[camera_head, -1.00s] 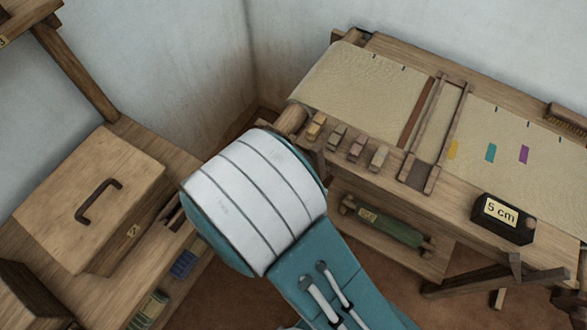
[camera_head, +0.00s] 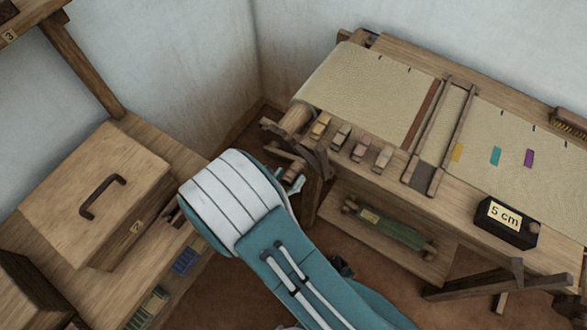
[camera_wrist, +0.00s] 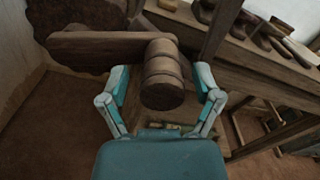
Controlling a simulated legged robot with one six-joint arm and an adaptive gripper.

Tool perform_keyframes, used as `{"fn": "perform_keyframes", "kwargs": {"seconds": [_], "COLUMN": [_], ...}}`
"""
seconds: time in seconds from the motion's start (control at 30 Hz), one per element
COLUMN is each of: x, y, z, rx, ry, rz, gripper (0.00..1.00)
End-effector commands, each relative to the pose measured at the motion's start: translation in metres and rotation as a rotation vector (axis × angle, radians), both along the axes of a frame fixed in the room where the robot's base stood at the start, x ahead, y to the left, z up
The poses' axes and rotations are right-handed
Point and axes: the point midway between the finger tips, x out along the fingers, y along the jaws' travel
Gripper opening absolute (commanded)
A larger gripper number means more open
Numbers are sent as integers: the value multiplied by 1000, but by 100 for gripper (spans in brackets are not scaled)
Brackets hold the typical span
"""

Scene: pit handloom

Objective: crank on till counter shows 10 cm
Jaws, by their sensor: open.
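The counter (camera_head: 507,221) is a black box on the loom's front right, and its label reads 5 cm. The crank's round wooden handle (camera_wrist: 164,85) fills the middle of the wrist view. Its crank arm (camera_wrist: 100,44) runs left from it, in front of a dark wooden wheel. My gripper (camera_wrist: 162,82) is open, with one teal-and-grey finger on each side of the handle; I cannot tell whether they touch it. In the head view the wooden crank parts (camera_head: 316,160) show at the loom's left end, and my arm hides some of that area.
The loom cloth (camera_head: 365,88) carries coloured marks, with small wooden blocks along its front edge. A green-wrapped roller (camera_head: 395,228) lies on the shelf below. A lidded wooden box (camera_head: 95,190) stands on a bench at left. Brown floor shows between bench and loom.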

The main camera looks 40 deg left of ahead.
Motion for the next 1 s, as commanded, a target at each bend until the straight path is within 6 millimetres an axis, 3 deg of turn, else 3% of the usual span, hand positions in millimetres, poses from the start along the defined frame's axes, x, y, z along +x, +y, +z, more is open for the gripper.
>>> {"fn": "perform_keyframes", "kwargs": {"seconds": [0.2,0.47,0.57,0.6,0.67,1.0], "x": [19,20,20,20,20,19], "y": [4,5,5,5,5,7], "z": [0,0,0,0,0,2], "rx": [1,1,1,1,1,-21], "ry": [-1,0,0,0,0,-4], "rz": [-2,0,0,0,0,1], "gripper": [82,82,42,24,0,0]}}
